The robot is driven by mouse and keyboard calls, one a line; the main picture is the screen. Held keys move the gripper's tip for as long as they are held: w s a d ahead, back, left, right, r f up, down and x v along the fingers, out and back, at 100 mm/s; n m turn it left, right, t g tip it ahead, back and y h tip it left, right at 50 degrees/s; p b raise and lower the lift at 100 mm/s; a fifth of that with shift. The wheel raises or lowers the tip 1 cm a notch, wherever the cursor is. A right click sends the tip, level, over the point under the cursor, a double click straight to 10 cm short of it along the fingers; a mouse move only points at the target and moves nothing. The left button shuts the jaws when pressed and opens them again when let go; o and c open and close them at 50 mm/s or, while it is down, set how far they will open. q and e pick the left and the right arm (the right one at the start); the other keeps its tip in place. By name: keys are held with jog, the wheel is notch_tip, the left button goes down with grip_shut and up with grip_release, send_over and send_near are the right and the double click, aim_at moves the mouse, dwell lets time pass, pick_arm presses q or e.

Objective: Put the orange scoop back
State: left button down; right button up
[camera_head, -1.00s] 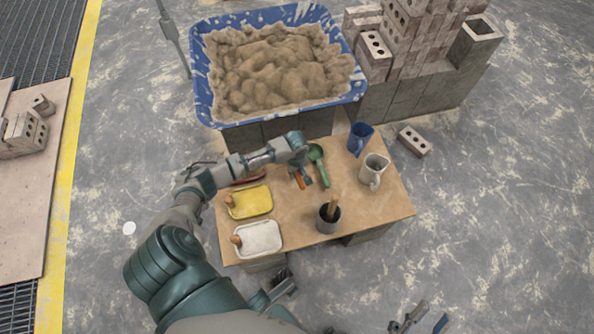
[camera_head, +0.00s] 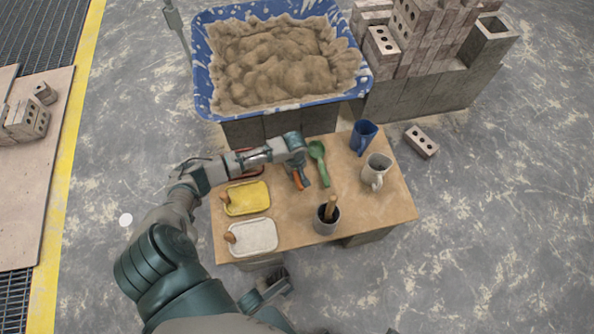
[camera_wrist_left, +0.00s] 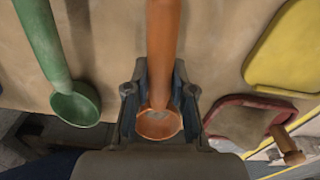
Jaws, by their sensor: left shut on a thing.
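The orange scoop (camera_head: 298,184) is on the table's far half, its handle towards the near edge. My left gripper (camera_head: 300,172) is over its far end and shut on it. In the left wrist view the scoop's handle (camera_wrist_left: 163,45) runs up between the fingers (camera_wrist_left: 158,95), and its round bowl shows below them. Whether the scoop touches the table I cannot tell. The green scoop (camera_head: 318,165) lies just to the right of the gripper; it also shows in the left wrist view (camera_wrist_left: 78,103).
The table (camera_head: 285,217) carries a yellow tray (camera_head: 247,198), a white tray (camera_head: 252,238), a red tray (camera_wrist_left: 240,122) partly behind my arm, a dark cup (camera_head: 326,221), a beige jug (camera_head: 375,172) and a blue jug (camera_head: 362,138). A blue mortar tub (camera_head: 203,90) stands behind.

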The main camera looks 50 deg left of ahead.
pick_arm(q)
jog(key=shift+f, duration=0.35)
dwell(0.6)
jog(key=c, duration=0.9)
grip_release()
notch_tip(320, 180, up, 12)
jog(key=shift+d+f, duration=0.1)
jog(key=shift+f, duration=0.05)
